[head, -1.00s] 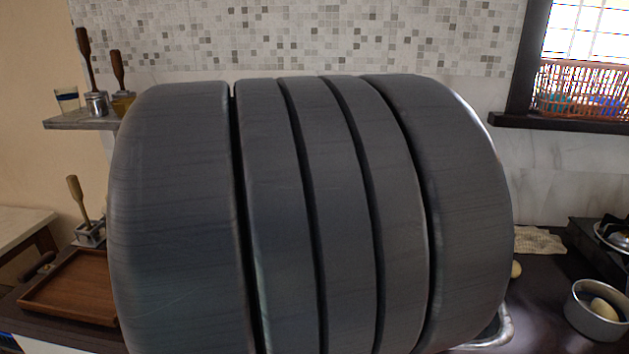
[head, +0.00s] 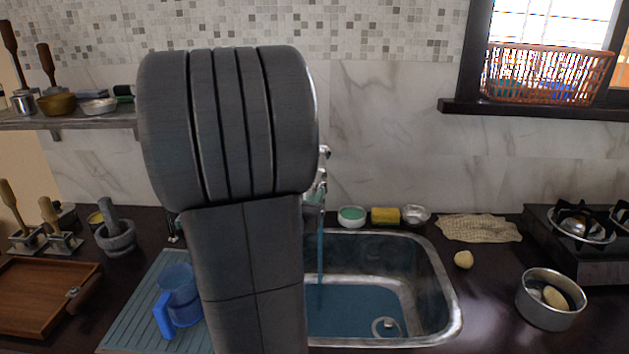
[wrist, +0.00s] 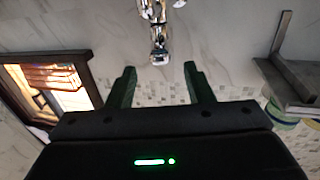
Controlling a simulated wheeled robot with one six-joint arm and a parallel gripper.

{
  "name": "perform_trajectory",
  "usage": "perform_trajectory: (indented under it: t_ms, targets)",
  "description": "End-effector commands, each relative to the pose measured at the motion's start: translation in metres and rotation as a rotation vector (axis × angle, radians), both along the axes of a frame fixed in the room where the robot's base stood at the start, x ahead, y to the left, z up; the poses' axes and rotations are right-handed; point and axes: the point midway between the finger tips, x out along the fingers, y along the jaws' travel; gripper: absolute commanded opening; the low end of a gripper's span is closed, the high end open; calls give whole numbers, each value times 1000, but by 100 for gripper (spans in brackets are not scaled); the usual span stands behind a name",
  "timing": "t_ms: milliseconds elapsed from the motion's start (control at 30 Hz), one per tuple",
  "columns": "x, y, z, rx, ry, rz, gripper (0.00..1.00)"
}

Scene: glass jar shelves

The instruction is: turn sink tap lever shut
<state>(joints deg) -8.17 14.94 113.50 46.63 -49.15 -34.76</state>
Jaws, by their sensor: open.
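The chrome sink tap (head: 319,186) stands at the back of the sink (head: 440,290), partly hidden behind my arm in the head view. A thin stream of water (head: 320,245) falls from it into the sink, which holds bluish water. In the wrist view the tap (wrist: 158,32) is at the top centre, just beyond the gap between my fingertips. I cannot tell for sure which part is the lever. My gripper (wrist: 159,70) is open and empty, its two dark green fingers apart and neither visibly touching the tap. In the head view my arm hides the gripper.
A blue jug (head: 180,295) stands on a ribbed mat left of the sink. Behind the sink are a green-filled bowl (head: 351,215), a yellow sponge (head: 385,216) and a metal bowl (head: 415,214). A pot (head: 550,305) and a stove are right. A shelf (head: 70,120) is upper left.

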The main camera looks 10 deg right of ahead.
Motion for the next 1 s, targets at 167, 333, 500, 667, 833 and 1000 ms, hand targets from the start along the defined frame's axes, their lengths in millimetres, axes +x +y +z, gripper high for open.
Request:
perform_trajectory:
  t_ms: [167,333,500,667,833,1000]
  targets:
    - [32,-15,1,0,1,-2,47]
    - [54,-26,1,0,1,0,47]
    - [66,-31,0,1,0,1,47]
    - [69,-32,0,1,0,2,47]
    - [69,-32,0,1,0,2,47]
    - [69,-32,0,1,0,2,18]
